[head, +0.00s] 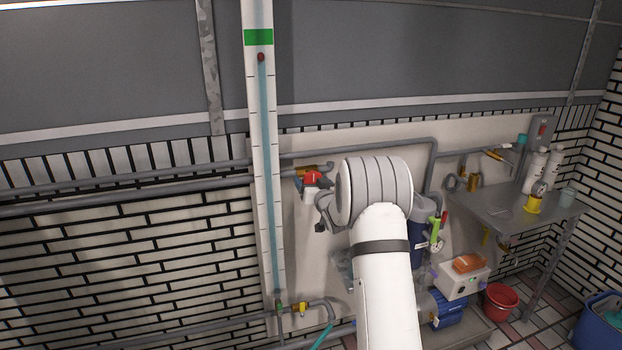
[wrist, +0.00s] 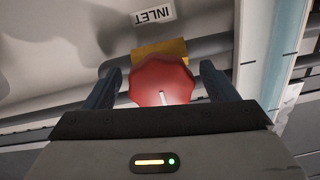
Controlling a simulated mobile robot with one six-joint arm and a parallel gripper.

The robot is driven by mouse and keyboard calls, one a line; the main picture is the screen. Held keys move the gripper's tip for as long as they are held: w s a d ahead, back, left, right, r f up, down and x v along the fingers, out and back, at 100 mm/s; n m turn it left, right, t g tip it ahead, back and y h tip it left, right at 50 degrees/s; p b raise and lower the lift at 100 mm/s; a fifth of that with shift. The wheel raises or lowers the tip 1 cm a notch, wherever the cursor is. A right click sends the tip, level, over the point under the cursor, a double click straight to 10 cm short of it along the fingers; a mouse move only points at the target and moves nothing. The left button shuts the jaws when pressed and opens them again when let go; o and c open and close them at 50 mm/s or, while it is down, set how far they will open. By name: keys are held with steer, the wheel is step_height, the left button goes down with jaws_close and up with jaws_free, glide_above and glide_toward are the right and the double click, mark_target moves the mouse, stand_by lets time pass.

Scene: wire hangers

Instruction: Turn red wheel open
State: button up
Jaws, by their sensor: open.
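The red wheel (wrist: 161,80) is a lobed knob with a pale line mark, seen in the wrist view in front of a brass valve body (wrist: 160,49). My gripper (wrist: 160,84) is open, with one dark finger on each side of the wheel. I cannot tell whether the fingers touch it. In the head view the red wheel (head: 311,179) sits on the upper pipe, right of the tall gauge. An INLET label (wrist: 153,14) shows upside down above the valve in the wrist view.
A tall level gauge (head: 264,150) stands left of the wheel. A yellow-handled valve (head: 302,308) is on the lower pipe. A metal bench (head: 515,212), a red bucket (head: 500,300) and a blue bin (head: 600,325) stand at the right.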

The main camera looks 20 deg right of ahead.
steer(key=shift+w, duration=0.9)
steer(key=shift+c, duration=0.2)
steer(key=c, duration=0.9)
